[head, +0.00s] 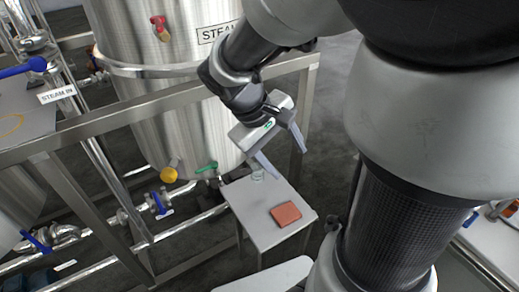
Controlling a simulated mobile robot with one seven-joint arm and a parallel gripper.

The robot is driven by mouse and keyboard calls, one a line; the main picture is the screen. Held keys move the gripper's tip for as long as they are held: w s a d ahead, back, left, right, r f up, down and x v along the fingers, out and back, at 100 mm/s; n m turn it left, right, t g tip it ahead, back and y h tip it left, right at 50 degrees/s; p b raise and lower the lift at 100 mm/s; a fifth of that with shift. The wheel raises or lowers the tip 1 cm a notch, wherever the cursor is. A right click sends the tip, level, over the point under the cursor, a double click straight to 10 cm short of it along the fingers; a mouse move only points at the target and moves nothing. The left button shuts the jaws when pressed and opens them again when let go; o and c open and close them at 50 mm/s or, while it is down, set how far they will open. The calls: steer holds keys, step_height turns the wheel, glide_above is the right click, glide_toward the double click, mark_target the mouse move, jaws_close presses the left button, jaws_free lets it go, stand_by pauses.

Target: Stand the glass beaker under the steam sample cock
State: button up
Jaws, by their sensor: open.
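A small clear glass beaker (258,175) stands on the back part of a small grey side table (243,204). It is faint and partly behind a finger. My gripper (290,165) is open and empty, with its fingers pointing down just right of the beaker; whether they touch it I cannot tell. A green-handled cock (207,167) sticks out low on the steel tank (185,110), just left of the beaker, near the table's back-left corner. The tank's label (215,33) reads "STEAM" and is cut off by my arm. No label shows on the cock itself.
A reddish square pad (286,214) lies on the side table. A steel frame rail (160,105) crosses before the tank. A yellow knob (168,174), a red-handled valve (160,28) and blue-handled pipe valves (158,203) are at left. My arm covers the right.

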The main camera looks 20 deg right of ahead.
steer(key=s+a+r+m+t+y, duration=0.3)
steer(key=s+a+r+t+y, duration=0.2)
steer(key=r, duration=0.5)
steer(key=s+a, duration=0.2)
steer(key=a, duration=0.1)
steer(key=shift+a+t, duration=0.15)
steer(key=shift+t, duration=0.25)
